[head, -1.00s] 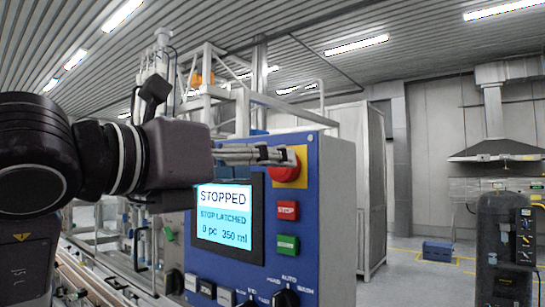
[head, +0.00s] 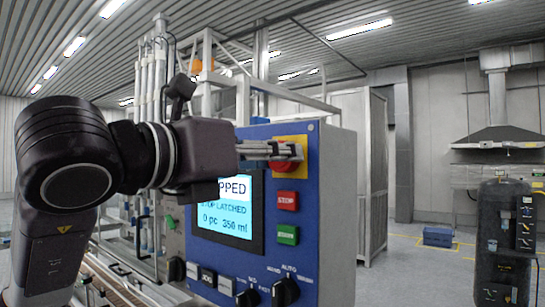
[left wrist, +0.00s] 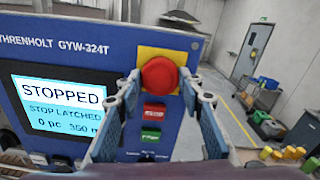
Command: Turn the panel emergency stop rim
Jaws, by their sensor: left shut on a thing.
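The red emergency stop (head: 287,166) sits on a yellow square plate at the top right of the blue control panel (head: 302,205). The red round head (left wrist: 159,76) shows in full in the left wrist view, between the two fingers. My left gripper (head: 292,151) reaches it from the left and is shut on its rim. In the head view the fingers cover the head's upper part. The panel screen (head: 226,215) shows STOP LATCHED; my gripper hides part of its top line. My right gripper is not in view.
Below the emergency stop are a red STOP button (head: 287,201), a green button (head: 287,235) and black selector knobs (head: 285,292). Machine framing stands behind the panel. The floor to the right holds a blue box (head: 438,236) and a dark cylindrical tank (head: 497,240).

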